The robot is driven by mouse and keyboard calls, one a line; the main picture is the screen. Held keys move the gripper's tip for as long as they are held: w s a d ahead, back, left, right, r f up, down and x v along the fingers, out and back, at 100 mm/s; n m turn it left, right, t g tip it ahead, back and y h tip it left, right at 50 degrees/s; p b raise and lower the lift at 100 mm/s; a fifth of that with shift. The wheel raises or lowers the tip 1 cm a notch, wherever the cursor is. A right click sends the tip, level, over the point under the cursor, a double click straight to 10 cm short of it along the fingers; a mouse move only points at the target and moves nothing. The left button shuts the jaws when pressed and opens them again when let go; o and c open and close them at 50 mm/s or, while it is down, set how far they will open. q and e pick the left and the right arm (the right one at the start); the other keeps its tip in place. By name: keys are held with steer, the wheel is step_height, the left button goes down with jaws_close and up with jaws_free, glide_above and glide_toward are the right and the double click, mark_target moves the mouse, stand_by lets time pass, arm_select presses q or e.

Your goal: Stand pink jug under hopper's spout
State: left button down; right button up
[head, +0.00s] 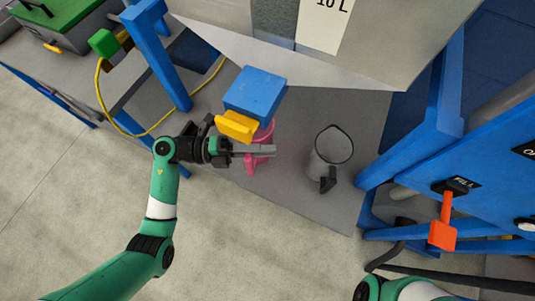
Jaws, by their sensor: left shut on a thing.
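The pink jug (265,133) is on or just above the grey floor plate, partly hidden by the hopper's spout and my gripper; I cannot tell whether its base touches. The blue spout (255,92), with a yellow flap (235,125) at its front, overlaps the jug from above in the head view. My left gripper (262,150) comes in from the left and is shut on the pink jug, at its near side. The hopper (380,45) is pale grey and fills the top. My right gripper is out of view; only part of my right arm shows at the bottom.
A grey jug (325,160) with a dark handle stands right of the pink jug on the grey plate (300,205). Blue frame legs stand on both sides. A blue panel with an orange FILL lever (443,225) is at right. A yellow cable runs at left.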

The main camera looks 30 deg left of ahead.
arm_select(q)
steer(key=f+b, duration=0.2)
steer(key=f, duration=0.1)
steer(key=shift+w+d+f+b, duration=0.25)
steer(key=shift+d+f+b, duration=0.1)
steer(key=shift+f+b, duration=0.05)
steer(key=c, duration=0.9)
jaws_free()
steer(key=p+v, duration=0.3)
steer(key=v, duration=0.9)
